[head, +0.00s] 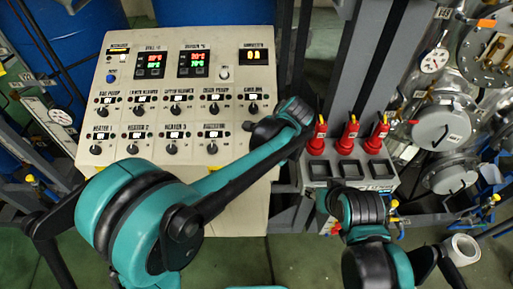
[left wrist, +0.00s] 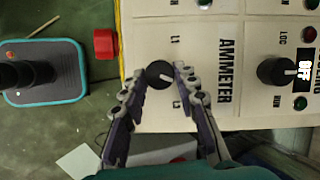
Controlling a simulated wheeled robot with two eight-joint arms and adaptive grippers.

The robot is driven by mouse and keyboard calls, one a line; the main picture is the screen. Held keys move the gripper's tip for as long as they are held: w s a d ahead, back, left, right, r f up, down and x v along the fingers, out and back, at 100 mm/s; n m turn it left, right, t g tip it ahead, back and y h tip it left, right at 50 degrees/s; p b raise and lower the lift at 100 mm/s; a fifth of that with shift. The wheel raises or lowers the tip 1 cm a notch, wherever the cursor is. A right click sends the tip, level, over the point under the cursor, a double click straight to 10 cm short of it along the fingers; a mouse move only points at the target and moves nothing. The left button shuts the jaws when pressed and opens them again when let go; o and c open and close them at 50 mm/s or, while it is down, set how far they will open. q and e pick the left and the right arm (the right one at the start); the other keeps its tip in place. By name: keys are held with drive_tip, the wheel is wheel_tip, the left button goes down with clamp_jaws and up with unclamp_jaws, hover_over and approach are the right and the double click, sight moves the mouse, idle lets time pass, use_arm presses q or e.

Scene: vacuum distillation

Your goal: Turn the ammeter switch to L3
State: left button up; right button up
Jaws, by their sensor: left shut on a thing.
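The ammeter switch (left wrist: 158,75) is a round black knob on the cream panel in the left wrist view. L1 is printed above it and L3 below it. A short white mark on its face points roughly right; its exact setting is hard to tell. My left gripper (left wrist: 160,78) has its two fingers closed on the knob from both sides. The right finger covers part of the panel between L1 and L3. In the head view my left arm hides the switch at the panel's right edge. My right wrist shows at lower right, but its fingers are hidden.
The control panel (head: 110,150) carries several other knobs and displays. Another black knob (left wrist: 277,71) is right of the AMMETER label. A red part (left wrist: 105,43) projects beside the panel. Red-capped fittings (head: 348,140) stand right of the panel, with metal vessels and gauges (head: 434,60) beyond.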

use_arm(q)
drive_tip(key=m, duration=0.1)
drive_tip(key=m+t+b, duration=0.1)
drive_tip(key=m, duration=0.1)
drive_tip(key=shift+s+f+m, duration=0.1)
drive_tip(key=shift+s+m, duration=0.05)
drive_tip(key=shift+m, duration=0.15)
drive_tip(key=shift+s+a+m+t+b, duration=0.1)
drive_tip(key=shift+m+t+b, duration=0.65)
drive_tip(key=shift+m, duration=1.05)
drive_tip(key=o, duration=1.1)
drive_tip(key=shift+o, duration=0.2)
drive_tip(key=v, duration=1.2)
drive_tip(key=shift+a, duration=0.25)
drive_tip(key=shift+s, duration=0.15)
